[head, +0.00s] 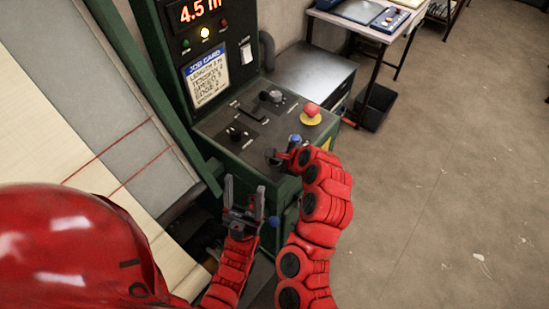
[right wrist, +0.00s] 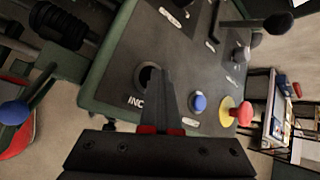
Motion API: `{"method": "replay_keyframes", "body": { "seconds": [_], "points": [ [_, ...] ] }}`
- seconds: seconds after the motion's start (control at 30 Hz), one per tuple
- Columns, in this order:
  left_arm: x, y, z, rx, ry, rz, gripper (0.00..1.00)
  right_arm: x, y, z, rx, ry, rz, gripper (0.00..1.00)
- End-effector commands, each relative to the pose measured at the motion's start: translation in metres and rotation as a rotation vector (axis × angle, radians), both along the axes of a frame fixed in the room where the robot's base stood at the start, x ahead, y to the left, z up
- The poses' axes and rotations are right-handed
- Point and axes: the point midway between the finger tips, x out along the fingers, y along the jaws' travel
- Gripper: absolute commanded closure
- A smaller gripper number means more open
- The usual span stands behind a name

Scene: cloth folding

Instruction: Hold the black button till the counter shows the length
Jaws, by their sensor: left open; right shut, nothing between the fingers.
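The counter (head: 200,11) shows 4.5 m in red digits at the top of the green machine. The black button (head: 271,155) is at the near edge of the panel; it also shows in the right wrist view (right wrist: 148,78), beside a label beginning "INC". My right gripper (head: 280,157) is shut and empty, its fingertips at the black button and partly covering it. I cannot tell whether it is pressed down. My left gripper (head: 244,190) is open and empty, in front of the panel. The job card (head: 207,75) hangs below the counter; its small lines are hard to read.
A blue button (right wrist: 199,103) and a red mushroom button (head: 311,112) on a yellow base are close to my right gripper. Black knobs (head: 236,133) stand further left. A yellow lamp (head: 205,33) is lit. Pale cloth (head: 50,150) lies at left.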

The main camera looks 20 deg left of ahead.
Motion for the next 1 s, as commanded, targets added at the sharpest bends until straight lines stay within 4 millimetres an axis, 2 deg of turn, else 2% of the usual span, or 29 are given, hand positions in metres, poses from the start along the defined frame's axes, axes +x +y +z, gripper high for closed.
{"method": "replay_keyframes", "body": {
  "seconds": [0.57, 1.0],
  "points": [
    [0.0, 0.0, 0.001, 0.0, 0.0, 0.0, 0.34, 0.0, 0.0, 0.0, -0.001, 0.001, 0.0, 1.0],
    [0.0, 0.0, 0.015, 0.0, 0.0, 0.0, 0.34, 0.0, 0.0, 0.018, 0.0, 0.0, 0.0, 1.0]
  ]
}}
